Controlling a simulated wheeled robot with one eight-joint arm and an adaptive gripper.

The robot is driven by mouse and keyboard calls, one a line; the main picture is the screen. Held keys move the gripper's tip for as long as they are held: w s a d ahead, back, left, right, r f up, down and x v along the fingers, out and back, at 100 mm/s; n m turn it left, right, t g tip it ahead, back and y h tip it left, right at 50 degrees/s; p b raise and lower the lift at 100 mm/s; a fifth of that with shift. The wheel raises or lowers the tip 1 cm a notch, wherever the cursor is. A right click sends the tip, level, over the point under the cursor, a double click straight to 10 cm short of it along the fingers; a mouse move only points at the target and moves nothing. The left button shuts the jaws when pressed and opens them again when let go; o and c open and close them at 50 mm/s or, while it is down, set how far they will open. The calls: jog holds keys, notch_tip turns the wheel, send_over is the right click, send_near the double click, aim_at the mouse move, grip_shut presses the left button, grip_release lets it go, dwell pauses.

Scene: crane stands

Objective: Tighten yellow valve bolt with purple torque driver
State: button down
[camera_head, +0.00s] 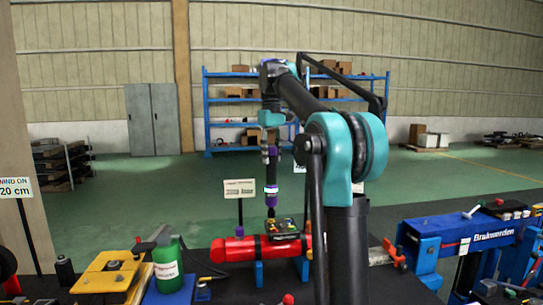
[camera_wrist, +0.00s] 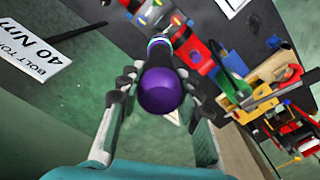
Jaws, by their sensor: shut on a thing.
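My gripper (camera_head: 270,152) points down and is shut on the purple torque driver (camera_head: 271,190), which hangs about upright. In the wrist view my gripper (camera_wrist: 157,78) has its fingers on both sides of the driver, whose round purple end (camera_wrist: 168,92) faces the camera. The driver's dark lower tip is just above or touching a small dark valve block (camera_head: 284,228) on the red pipe (camera_head: 235,249); I cannot tell which. Small yellow parts show on this block, also in the wrist view (camera_wrist: 152,10). The yellow bolt itself is too small to make out clearly.
A green bottle (camera_head: 168,266) and a yellow plate (camera_head: 107,274) stand left. A blue beam stand (camera_head: 470,238) is right. My arm hides part of the bench.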

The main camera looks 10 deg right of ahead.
jog(key=shift+f, duration=1.05)
dwell(3.2)
jog(key=shift+r, duration=0.1)
jog(key=shift+r, duration=2.5)
jog(key=shift+s, duration=0.1)
